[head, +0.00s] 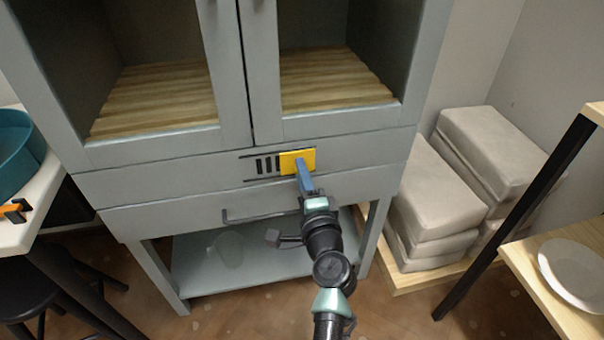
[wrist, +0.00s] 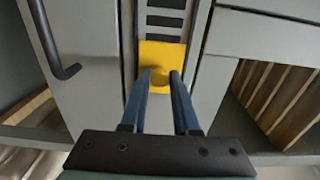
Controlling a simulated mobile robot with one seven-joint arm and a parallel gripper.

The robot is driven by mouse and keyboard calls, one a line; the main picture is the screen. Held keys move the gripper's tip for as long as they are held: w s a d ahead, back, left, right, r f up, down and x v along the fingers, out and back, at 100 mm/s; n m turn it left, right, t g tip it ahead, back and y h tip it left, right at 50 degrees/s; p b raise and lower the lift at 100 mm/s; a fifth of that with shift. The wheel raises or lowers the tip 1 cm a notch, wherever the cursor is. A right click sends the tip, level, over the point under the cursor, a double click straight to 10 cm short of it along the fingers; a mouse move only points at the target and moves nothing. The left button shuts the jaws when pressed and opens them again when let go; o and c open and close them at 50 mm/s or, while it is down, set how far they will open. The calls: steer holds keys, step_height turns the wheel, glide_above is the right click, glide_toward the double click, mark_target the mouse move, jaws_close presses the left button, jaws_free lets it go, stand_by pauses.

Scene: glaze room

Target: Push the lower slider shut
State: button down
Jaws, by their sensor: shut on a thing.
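One slider shows, a yellow plate (head: 289,161) between two dark rails on the grey cabinet's front panel, below the doors. It sits at the right end of the rails, and several dark vent slots (head: 265,165) lie uncovered to its left. In the wrist view the yellow plate (wrist: 160,52) carries a round yellow knob (wrist: 160,80). My gripper (head: 301,169) reaches it from the front, and its two blue fingers (wrist: 161,78) are shut on the knob, one on each side. The fingers hide part of the knob and plate.
A drawer with a dark bar handle (head: 255,216) lies just below the slider panel; the handle also shows in the wrist view (wrist: 52,45). Cushioned blocks (head: 430,200) are stacked at the right. A teal basin (head: 12,140) stands on a counter at the left.

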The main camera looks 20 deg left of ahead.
steer(key=s+a, duration=0.1)
steer(key=a, duration=0.1)
steer(key=s+a+p, duration=0.1)
steer(key=a, duration=0.1)
steer(key=s+a+p, duration=0.1)
steer(key=s, duration=0.1)
steer(key=shift+a+f, duration=0.1)
steer(key=shift+a, duration=0.3)
steer(key=c, duration=0.7)
jaws_free()
steer(key=shift+o, duration=0.2)
steer(key=shift+d, duration=0.1)
steer(key=shift+s+d, duration=0.15)
steer(key=shift+s, duration=0.1)
steer(key=v, duration=1.2)
